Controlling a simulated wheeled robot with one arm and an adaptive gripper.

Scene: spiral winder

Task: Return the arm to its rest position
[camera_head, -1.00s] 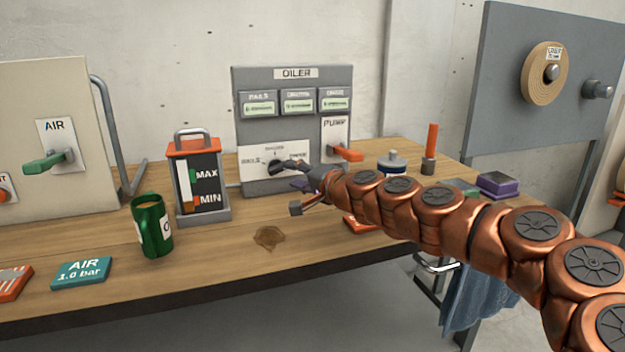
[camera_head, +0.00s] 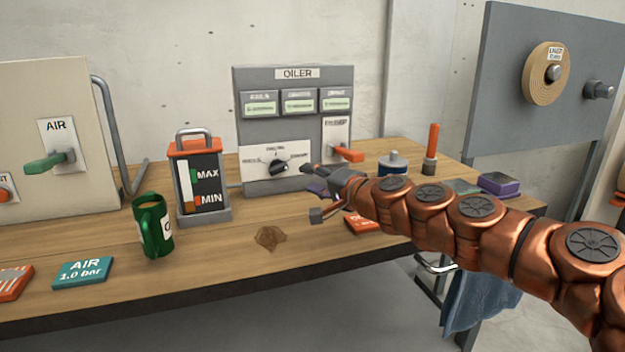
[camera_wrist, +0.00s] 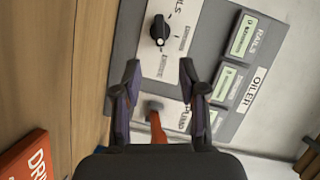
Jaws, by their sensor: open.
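My copper-coloured arm (camera_head: 480,212) reaches in from the right edge over the bench. My gripper (camera_head: 312,192) is in front of the grey OILER panel (camera_head: 256,128), to the lower right of its black selector knob (camera_head: 279,166), and apart from it. In the wrist view my gripper (camera_wrist: 160,85) is open with nothing between the fingers. The knob (camera_wrist: 159,30) shows there beyond the fingertips, and the orange pump lever (camera_wrist: 158,132) shows between the finger bases.
The wooden bench (camera_head: 200,255) carries a green can (camera_head: 152,226), an oil reservoir (camera_head: 199,178), an orange-handled tool (camera_head: 432,146) and a purple box (camera_head: 498,184). A grey spool panel (camera_head: 500,60) stands at the right.

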